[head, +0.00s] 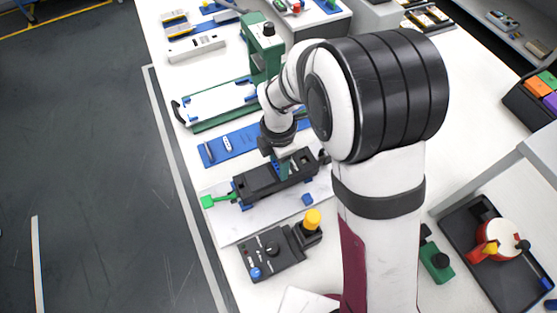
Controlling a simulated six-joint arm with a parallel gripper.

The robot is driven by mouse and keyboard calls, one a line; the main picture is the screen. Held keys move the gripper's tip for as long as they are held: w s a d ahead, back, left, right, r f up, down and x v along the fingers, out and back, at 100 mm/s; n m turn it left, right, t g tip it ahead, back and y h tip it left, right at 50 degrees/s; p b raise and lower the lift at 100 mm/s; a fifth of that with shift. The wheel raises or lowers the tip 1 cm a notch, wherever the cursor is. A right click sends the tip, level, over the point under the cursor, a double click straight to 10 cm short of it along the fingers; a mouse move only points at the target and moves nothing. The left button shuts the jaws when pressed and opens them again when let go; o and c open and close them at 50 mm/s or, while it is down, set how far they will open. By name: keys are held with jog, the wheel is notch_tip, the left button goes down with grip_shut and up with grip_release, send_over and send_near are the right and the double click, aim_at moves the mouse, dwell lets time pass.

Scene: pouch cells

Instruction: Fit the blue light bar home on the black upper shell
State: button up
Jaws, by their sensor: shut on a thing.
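The black upper shell (262,183) lies on a white plate in the middle of the head view, long and dark, running from lower left to upper right. My gripper (284,168) points down just over the shell's middle, shut, with its fingertips close to the shell's top. A small patch of blue, which I take for the blue light bar (277,166), shows at the fingertips. Most of the bar is hidden by the jaws and the shell. I cannot tell whether the bar touches the shell or how it is turned.
A dark control box (270,255) with a yellow knob stands in front. A blue strip (230,143) and a green fixture (264,50) stand behind.

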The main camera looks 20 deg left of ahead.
aim_at(278, 167)
jog(key=shift+f, duration=0.35)
jog(key=o, duration=1.4)
jog(key=shift+c, duration=0.2)
jog(key=shift+r, duration=0.1)
notch_tip(278, 167, up, 16)
jog(key=shift+f, duration=0.2)
